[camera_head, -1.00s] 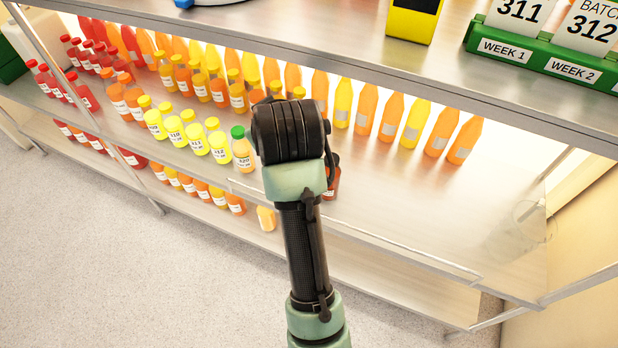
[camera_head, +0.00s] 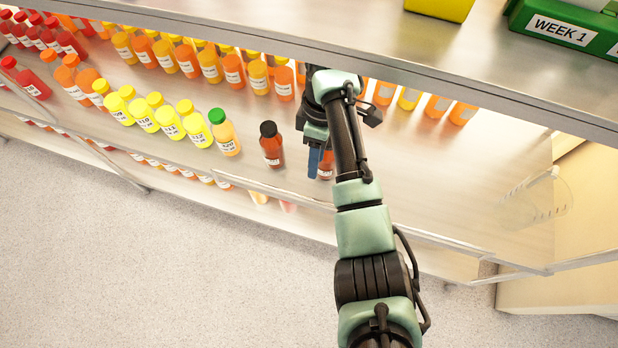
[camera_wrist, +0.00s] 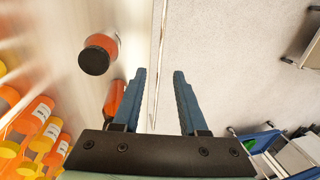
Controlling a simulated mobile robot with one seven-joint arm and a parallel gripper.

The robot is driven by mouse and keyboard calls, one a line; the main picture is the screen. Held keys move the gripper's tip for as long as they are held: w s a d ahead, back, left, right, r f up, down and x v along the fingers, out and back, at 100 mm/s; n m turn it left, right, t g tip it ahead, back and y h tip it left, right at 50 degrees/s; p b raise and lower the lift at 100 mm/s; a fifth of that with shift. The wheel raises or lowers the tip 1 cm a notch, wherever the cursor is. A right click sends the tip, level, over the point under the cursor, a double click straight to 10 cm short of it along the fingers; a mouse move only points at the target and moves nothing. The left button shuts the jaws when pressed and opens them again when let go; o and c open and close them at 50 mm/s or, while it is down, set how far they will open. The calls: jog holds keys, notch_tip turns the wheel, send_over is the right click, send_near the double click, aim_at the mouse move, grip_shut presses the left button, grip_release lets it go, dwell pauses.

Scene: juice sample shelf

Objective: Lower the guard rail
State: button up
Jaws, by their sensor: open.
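The guard rail (camera_head: 445,242) is a thin, clear-looking strip with a pale edge along the front of the middle shelf. It appears raised along the shelf edge. In the wrist view the rail (camera_wrist: 158,40) runs as a narrow upright band between the lines of my two fingers. My gripper (camera_head: 319,158) is over the front part of the shelf, near the rail, with blue fingers pointing down. In the wrist view my gripper (camera_wrist: 159,75) is open and empty. My arm hides part of the rail in the head view, and I cannot tell if a finger touches it.
A dark-capped red bottle (camera_head: 272,145) stands just left of my gripper, and another red-orange bottle (camera_head: 326,166) is right beside the fingers. Yellow bottles (camera_head: 170,122) stand further left. The upper shelf (camera_head: 330,35) overhangs. The shelf's right part is mostly clear.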

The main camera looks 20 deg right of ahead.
aim_at(312, 199)
jog(key=b+x, duration=0.5)
jog(key=x, duration=0.7)
jog(key=shift+s, duration=0.15)
grip_shut()
dwell(1.0)
